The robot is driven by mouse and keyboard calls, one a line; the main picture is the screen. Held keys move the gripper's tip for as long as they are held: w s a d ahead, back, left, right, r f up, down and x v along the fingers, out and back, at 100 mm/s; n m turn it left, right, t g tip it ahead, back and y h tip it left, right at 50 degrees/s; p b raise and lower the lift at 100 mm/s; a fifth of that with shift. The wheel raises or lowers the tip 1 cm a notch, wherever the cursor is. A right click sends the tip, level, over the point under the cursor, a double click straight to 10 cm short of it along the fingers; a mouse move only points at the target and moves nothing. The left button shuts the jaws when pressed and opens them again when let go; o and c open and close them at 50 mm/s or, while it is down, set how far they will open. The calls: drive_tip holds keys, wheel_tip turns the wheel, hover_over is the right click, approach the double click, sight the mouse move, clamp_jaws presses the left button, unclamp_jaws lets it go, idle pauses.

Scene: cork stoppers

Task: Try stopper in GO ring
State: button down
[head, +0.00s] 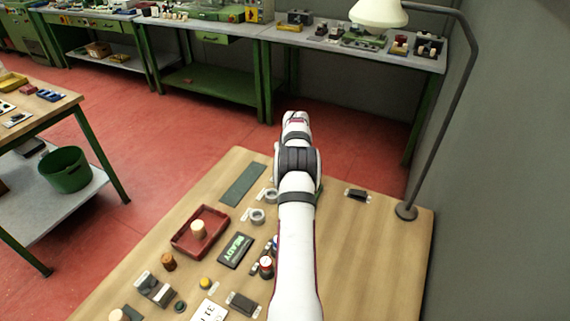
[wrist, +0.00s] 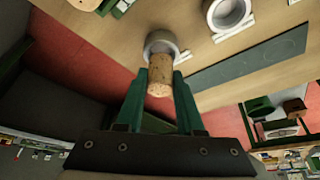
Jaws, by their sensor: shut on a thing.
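My gripper (wrist: 160,82) shows in the wrist view, its green fingers on either side of a speckled cork stopper (wrist: 160,75), shut on it. The stopper's far end is at the mouth of a grey ring (wrist: 151,39); I cannot tell how far inside it is. A second, larger-looking grey ring (wrist: 211,13) is beside it, empty. In the head view two grey rings (head: 257,216) (head: 271,195) stand by white tags, left of my arm. No GO lettering is readable. My fingers and the held stopper are hidden there.
A red tray (head: 178,246) holds a pale stopper (head: 198,229). A dark sign (head: 235,251) reads READY. A lamp (head: 406,211) stands at the right edge. The table right of my arm is mostly clear.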

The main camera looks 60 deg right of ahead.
drive_tip(key=shift+f, duration=0.55)
idle(0.4)
drive_tip(key=shift+c, duration=2.2)
unclamp_jaws()
drive_tip(key=shift+r, duration=0.15)
drive_tip(key=v, duration=1.5)
drive_tip(key=shift+r, duration=0.3)
drive_tip(key=shift+a, duration=0.1)
